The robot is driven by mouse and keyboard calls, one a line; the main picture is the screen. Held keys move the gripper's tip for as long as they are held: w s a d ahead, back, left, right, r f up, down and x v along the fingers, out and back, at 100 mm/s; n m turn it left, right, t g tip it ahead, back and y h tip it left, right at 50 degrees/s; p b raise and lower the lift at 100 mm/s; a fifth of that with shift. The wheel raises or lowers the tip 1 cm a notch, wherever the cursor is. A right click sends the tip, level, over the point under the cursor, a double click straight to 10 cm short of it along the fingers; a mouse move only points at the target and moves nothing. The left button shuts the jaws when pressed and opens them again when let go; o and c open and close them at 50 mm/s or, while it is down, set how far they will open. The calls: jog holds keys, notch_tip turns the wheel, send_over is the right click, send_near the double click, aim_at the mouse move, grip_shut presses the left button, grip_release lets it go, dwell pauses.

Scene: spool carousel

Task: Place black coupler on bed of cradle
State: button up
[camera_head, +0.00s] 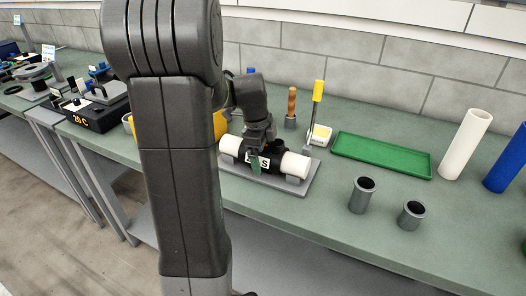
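A black coupler (274,165) with a white label shows between two white pipe lengths (293,164), in a row above the grey cradle (246,184). The cradle is a flat grey plate with support blocks. My gripper (259,150) points down right at the coupler and covers part of it. At this size I cannot tell whether its fingers grip the coupler or only touch it, nor whether the coupler rests on the cradle's bed. A green patch shows on the coupler's front below the gripper.
A green tray (420,171), a white tube (466,145) and two grey cups (362,195) (411,215) stand to the right. Behind the cradle are a wooden-handled tool (291,106) and a yellow-handled one (318,91).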

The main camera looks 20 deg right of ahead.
jog(key=r, duration=0.4)
jog(key=a+r, duration=0.1)
jog(key=r, duration=0.3)
jog(key=a+r, duration=0.1)
jog(key=r, duration=0.3)
jog(key=shift+s, duration=0.2)
dwell(0.8)
